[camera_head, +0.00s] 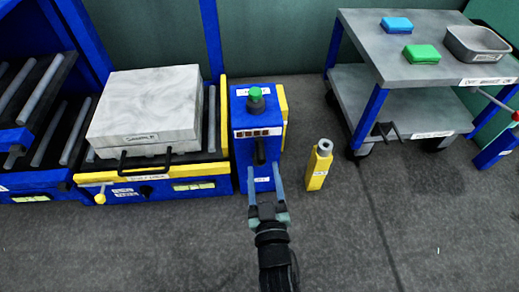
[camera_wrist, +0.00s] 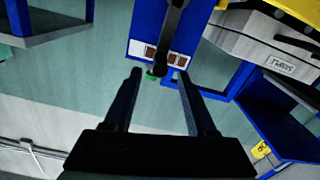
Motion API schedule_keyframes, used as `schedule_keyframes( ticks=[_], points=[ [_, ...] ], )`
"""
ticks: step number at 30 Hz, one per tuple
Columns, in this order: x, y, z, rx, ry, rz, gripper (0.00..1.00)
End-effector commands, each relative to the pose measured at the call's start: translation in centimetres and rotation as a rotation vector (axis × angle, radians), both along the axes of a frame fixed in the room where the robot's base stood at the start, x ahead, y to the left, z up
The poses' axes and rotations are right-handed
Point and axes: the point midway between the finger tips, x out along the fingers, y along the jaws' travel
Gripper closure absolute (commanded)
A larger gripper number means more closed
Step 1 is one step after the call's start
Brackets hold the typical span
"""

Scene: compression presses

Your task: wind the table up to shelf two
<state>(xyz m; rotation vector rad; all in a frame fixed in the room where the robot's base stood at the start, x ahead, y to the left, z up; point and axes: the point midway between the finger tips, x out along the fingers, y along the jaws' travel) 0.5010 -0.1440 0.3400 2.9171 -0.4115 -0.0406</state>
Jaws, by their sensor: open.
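The blue and yellow roller table (camera_head: 208,172) stands at the left in the head view, bearing a grey block (camera_head: 150,100). A blue post (camera_head: 241,150) beside it has a green knob (camera_head: 256,95) on top, a row of small dark windows (camera_head: 258,132) and a black lever (camera_head: 260,152). The lever also shows in the wrist view (camera_wrist: 172,35), above the windows (camera_wrist: 165,56). My gripper (camera_head: 264,172) is open, its fingers pointing at the post, one on each side of the lever's line. It also shows in the wrist view (camera_wrist: 158,78); nothing is between its fingers.
A blue rack with grey rollers (camera_head: 45,85) stands at the far left. A yellow tool (camera_head: 318,168) stands on the floor right of the post. A grey cart (camera_head: 400,70) at the right bears a blue block, a green block and a metal tray. The front floor is clear.

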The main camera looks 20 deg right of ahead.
Motion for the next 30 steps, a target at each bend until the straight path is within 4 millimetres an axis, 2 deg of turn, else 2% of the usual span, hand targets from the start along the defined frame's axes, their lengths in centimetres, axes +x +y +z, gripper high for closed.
schedule_keyframes(
  ticks=[1,6,12,18,27,30],
  points=[
    [1.3,-0.2,-0.3,-0.002,-0.005,0.002,0.43],
    [4.4,-1.2,0.0,-0.001,-0.004,0.002,0.43],
    [7.0,-2.0,0.1,0.001,-0.001,0.0,0.43],
    [8.2,-2.3,0.0,0.001,0.0,0.0,0.43],
    [8.3,-2.3,0.0,0.001,0.0,0.0,0.43],
    [8.3,-2.3,0.0,0.001,0.0,0.0,0.59]
  ],
)
